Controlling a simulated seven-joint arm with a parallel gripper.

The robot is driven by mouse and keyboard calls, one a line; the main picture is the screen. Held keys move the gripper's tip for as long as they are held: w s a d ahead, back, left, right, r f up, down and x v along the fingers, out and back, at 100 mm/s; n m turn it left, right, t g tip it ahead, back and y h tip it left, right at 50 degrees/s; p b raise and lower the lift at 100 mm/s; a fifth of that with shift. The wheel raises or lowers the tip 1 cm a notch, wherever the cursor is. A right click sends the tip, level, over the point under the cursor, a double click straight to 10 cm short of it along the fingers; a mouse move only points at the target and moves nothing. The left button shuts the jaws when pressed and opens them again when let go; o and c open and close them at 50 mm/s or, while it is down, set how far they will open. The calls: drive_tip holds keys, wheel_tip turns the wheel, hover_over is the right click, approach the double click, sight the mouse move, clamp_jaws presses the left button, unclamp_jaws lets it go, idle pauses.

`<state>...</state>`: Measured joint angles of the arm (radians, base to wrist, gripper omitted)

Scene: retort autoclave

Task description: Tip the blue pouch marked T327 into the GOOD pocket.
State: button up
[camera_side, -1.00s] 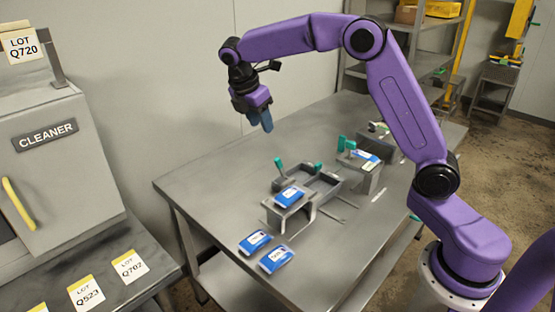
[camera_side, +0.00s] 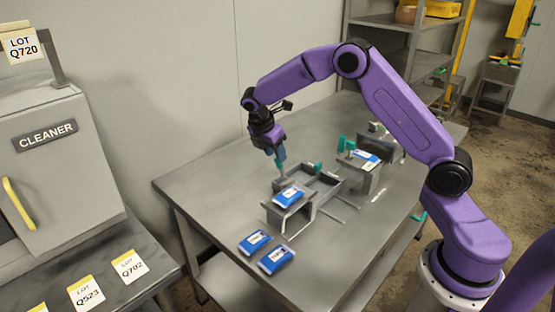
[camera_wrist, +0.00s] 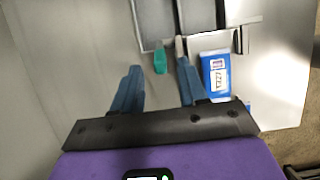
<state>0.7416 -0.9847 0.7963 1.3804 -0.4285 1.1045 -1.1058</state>
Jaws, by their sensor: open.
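A blue pouch (camera_side: 289,196) with a white label lies on a grey tilting stand at the front of a two-pocket tray (camera_side: 330,180). In the wrist view the pouch (camera_wrist: 216,76) is right of the fingers; its sideways label looks like T327 but is hard to read. A teal handle (camera_wrist: 160,62) stands at the tray's near edge in the wrist view. My gripper (camera_side: 280,160) is open and empty just above that handle. In the wrist view the handle shows between the fingertips (camera_wrist: 159,66), apart from both. No GOOD marking is readable on the pockets.
Two more blue pouches, one (camera_side: 255,241) and another (camera_side: 275,260), lie on the table's front part. A second stand (camera_side: 370,178) with a blue pouch and teal handle is to the right. The table's left part (camera_side: 205,185) is clear. A cleaner cabinet (camera_side: 60,165) stands at left.

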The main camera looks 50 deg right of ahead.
drive_tip(key=shift+x, duration=1.85)
clamp_jaws()
